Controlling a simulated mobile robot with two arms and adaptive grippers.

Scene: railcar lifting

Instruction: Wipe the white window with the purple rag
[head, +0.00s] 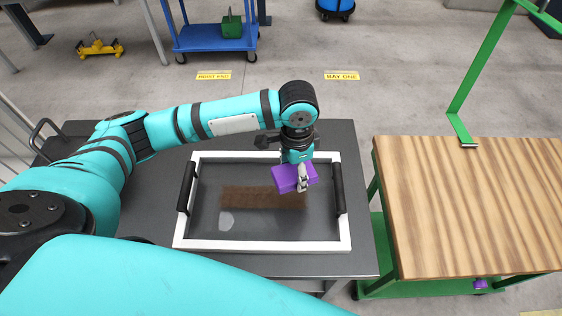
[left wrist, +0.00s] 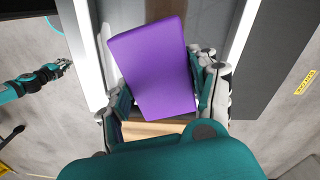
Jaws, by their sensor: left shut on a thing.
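The white window (head: 263,244) lies flat on a dark grey table, with a black handle on its left and right sides. Its pane has a wide brown patch (head: 245,199) across the middle and a pale round spot (head: 226,221) at lower left. My left gripper (head: 303,184) is shut on the purple rag (head: 288,180), a thick block-like pad, over the right part of the brown patch. I cannot tell whether the rag touches the pane. The rag fills the middle of the left wrist view (left wrist: 155,68). My right gripper (left wrist: 64,66) shows small there, its jaws unclear.
The dark table (head: 362,228) has bare room around the window. A blue cart (head: 213,38) with a green can, and a yellow tool (head: 98,47), are on the floor behind.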

